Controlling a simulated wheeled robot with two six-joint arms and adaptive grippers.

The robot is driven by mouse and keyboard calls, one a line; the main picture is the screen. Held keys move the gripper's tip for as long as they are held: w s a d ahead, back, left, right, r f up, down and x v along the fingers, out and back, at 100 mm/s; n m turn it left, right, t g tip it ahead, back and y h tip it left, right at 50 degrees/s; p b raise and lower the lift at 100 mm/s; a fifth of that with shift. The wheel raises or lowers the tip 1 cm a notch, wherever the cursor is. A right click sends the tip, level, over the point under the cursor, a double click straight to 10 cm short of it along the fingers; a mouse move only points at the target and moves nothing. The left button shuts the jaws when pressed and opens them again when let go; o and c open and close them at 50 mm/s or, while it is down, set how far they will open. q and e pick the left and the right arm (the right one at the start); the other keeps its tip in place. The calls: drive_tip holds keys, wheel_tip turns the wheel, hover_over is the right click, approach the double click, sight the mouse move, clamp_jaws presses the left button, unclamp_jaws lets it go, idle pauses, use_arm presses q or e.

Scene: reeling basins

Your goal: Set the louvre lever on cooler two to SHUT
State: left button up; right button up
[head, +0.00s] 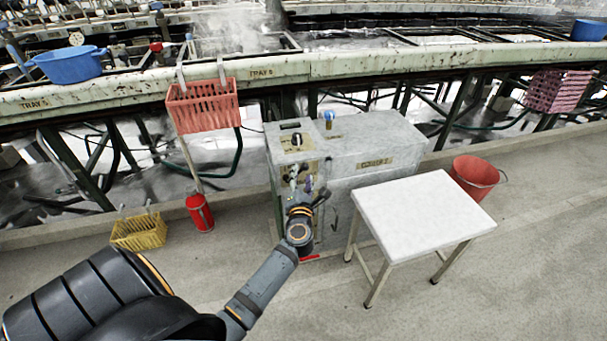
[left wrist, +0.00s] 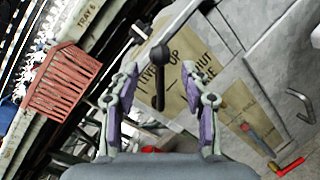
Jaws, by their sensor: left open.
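Cooler two is a grey metal box (head: 345,165) with a yellowed label on its long side, standing before the basins. My left gripper (head: 301,183) is at the cooler's left end face, largely hiding what is there. In the left wrist view the open gripper (left wrist: 159,82) has its purple-padded fingers on either side of a dark lever (left wrist: 158,88). The fingers look apart from the lever; depth is hard to judge. Behind the lever is a tan plate (left wrist: 196,82) with partly covered lettering, including "UP" and what looks like "SHUT". My right gripper is not in view.
A white-topped table (head: 422,212) stands right of the cooler, with a red bucket (head: 474,177) behind it. A red crate (head: 203,105) hangs on the tray edge. A red cylinder (head: 200,212) and yellow basket (head: 139,232) stand left. Floor in front is clear.

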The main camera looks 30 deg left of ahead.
use_arm(q)
drive_tip(key=shift+x, duration=1.2)
drive_tip(key=shift+c, duration=0.4)
clamp_jaws()
